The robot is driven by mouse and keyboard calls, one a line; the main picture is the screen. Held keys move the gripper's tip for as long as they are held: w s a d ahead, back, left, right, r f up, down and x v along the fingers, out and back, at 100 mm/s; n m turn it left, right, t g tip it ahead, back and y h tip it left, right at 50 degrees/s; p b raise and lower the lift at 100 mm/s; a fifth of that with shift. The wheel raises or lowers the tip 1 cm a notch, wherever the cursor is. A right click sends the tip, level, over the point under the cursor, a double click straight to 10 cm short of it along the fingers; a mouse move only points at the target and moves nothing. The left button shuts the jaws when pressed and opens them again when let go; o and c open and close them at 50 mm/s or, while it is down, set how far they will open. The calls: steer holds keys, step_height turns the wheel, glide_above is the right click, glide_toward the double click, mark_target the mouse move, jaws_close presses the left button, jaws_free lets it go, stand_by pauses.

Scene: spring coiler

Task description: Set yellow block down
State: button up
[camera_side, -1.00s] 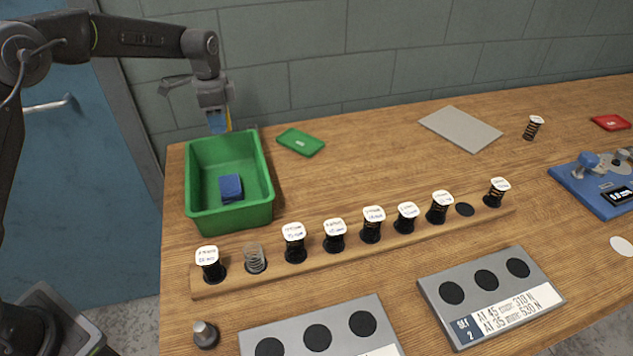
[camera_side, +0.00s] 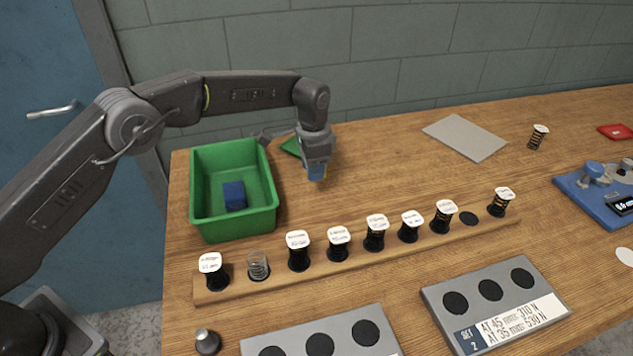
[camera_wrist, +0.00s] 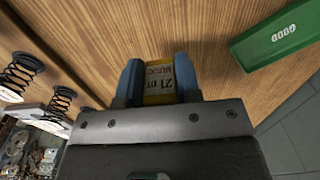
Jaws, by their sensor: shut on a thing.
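My gripper (camera_side: 316,172) is above the table, between the green bin and the back of the spring row. In the wrist view my gripper (camera_wrist: 160,80) has its two blue fingers shut on a yellow block (camera_wrist: 160,86), which carries a pale label with "21" on it. In the side view the block is almost wholly hidden by the fingers. Bare wood shows beyond the block; I cannot tell how high it is above the table.
The green bin (camera_side: 262,222) holds a blue block (camera_side: 234,195). A green plate marked GOOD (camera_wrist: 278,36) lies behind my gripper. A wooden rack (camera_side: 385,254) with several capped springs stands in front. A grey plate (camera_side: 465,138) lies at the back; wood between is clear.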

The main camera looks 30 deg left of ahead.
mark_target(317, 192)
steer(key=shift+w+d+f, duration=0.1)
steer(key=shift+d+f, duration=0.25)
steer(key=shift+d, duration=0.05)
steer(key=shift+f, duration=1.85)
steer(key=shift+f, duration=0.15)
steer(key=o, duration=0.9)
